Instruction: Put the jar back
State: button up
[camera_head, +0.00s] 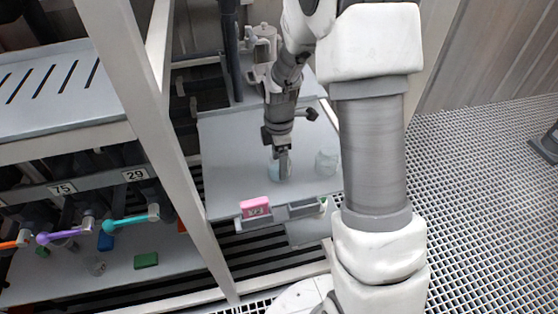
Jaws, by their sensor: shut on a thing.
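My gripper (282,152) points down over the grey work surface in the head view and is shut on a pale bluish, see-through jar (279,170). The jar's outline is small and partly hidden by the fingers. I cannot tell whether its base touches the surface. A second clear jar (326,162) stands upright on the same surface, just to the right of my gripper and apart from it.
A pink block (254,203) sits at the grey surface's front edge, beside a grey holder (290,211). A white post (160,130) stands left. The left rack has numbered labels, coloured handles, a green block (146,261) and a small clear jar (96,266).

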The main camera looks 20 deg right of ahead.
jog(key=shift+f, duration=0.15)
jog(key=o, duration=1.4)
notch_tip(320, 180, up, 12)
jog(key=shift+r+p, duration=0.25)
jog(key=shift+p, duration=0.75)
jog(key=s+r+m+t, duration=0.2)
jog(key=s+r+m, duration=0.2)
jog(key=s+m, duration=0.2)
jog(key=s+r+m+t, duration=0.1)
jog(key=s+r+m, duration=0.4)
jog(key=s+m, duration=0.1)
jog(key=s+r+m+t, duration=0.2)
jog(key=s+r+m, duration=0.3)
jog(key=s, duration=0.3)
jog(key=shift+s+m+t, duration=0.2)
jog(key=shift+m+t, duration=0.1)
jog(key=shift+m, duration=0.2)
